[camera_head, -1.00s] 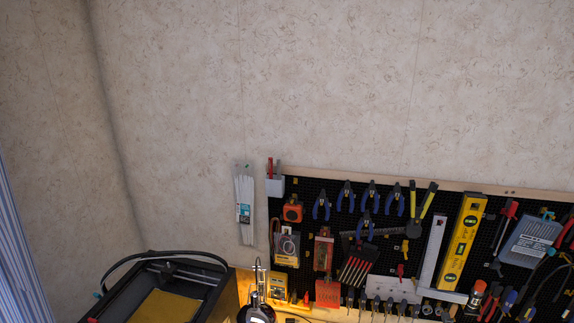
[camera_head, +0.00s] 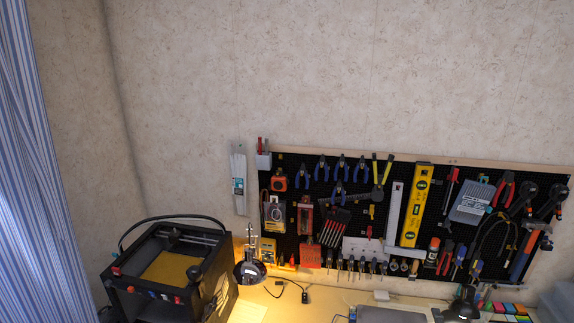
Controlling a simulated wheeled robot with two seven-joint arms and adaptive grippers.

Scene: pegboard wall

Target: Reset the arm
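Neither of my arms nor grippers shows in the head view. The black pegboard (camera_head: 291,240) hangs on the wall at the lower right, in a light wooden frame. It holds several blue-handled pliers (camera_head: 321,168), a yellow spirit level (camera_head: 415,205), screwdrivers (camera_head: 459,262), a hammer (camera_head: 529,250) and other hand tools. No tool is in a gripper that I can see.
A desk (camera_head: 326,301) runs below the pegboard. A black 3D printer (camera_head: 140,279) with a yellow plate stands at the left. A lit lamp (camera_head: 250,270) stands beside it. Blue striped curtains (camera_head: 35,170) hang at the left edge. The upper wall is bare.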

